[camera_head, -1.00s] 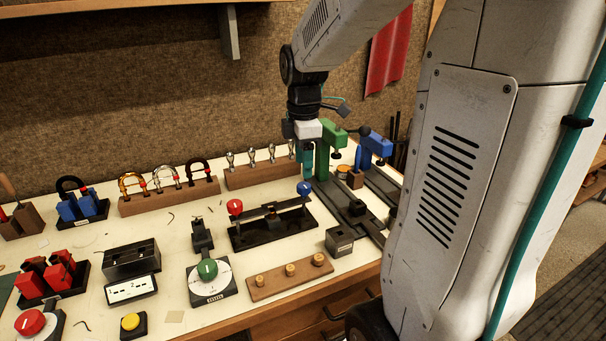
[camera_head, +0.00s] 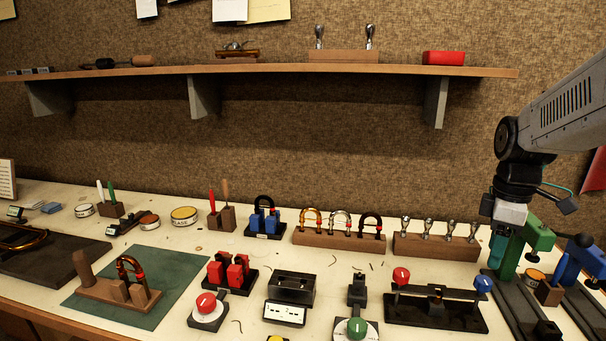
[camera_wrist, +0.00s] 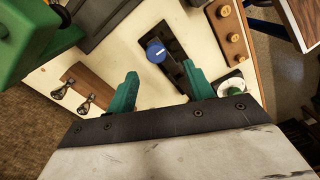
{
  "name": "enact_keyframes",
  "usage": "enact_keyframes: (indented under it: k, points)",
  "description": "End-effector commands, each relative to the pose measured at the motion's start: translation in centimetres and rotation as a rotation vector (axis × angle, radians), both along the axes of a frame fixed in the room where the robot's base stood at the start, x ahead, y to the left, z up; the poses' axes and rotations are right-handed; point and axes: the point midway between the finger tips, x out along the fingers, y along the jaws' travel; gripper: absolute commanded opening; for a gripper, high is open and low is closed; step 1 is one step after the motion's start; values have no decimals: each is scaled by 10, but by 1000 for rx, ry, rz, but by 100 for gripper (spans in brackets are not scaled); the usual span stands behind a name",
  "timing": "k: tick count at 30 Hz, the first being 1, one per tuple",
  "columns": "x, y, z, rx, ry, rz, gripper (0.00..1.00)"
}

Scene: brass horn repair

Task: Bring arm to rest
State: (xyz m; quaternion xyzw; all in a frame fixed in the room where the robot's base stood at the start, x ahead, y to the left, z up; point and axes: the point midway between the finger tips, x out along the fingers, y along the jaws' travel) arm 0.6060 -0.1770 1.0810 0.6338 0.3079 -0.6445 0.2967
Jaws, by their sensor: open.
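My gripper (camera_wrist: 160,92) shows in the wrist view with its two teal fingers spread wide apart and nothing between them. In the head view my gripper (camera_head: 497,246) hangs down at the right, in front of the green clamp stand (camera_head: 526,243) and above the bench. Its fingertips are partly hidden there. In the wrist view, a blue knob (camera_wrist: 156,51) on a black fixture lies below and beyond the fingers. A wooden rack with silver mouthpiece-like pieces (camera_wrist: 76,84) is left of the fingers.
A blue clamp stand (camera_head: 588,258) is just right of the green one. A black fixture with red and blue knobs (camera_head: 436,311) lies left of my gripper. A wooden shelf (camera_head: 290,69) runs along the wall. Several tools and holders crowd the bench.

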Motion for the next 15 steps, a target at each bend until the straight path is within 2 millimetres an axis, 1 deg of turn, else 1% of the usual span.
enact_keyframes:
  k: [1, 2, 5, 8, 9, 11, 12, 15]
  points:
    - [-9, 4, -5, 5, 23, -98, 52]
    - [-15, 7, -6, 5, 32, -165, 52]
    - [-40, 26, -4, -2, 48, -388, 52]
    - [-71, 53, 2, -16, 48, -604, 52]
    - [-85, 65, 4, -21, 45, -687, 52]
    - [-105, 81, 7, -26, 31, -795, 52]
    - [-118, 92, 8, -27, 21, -854, 52]
    - [-149, 113, 9, -22, -11, -953, 52]
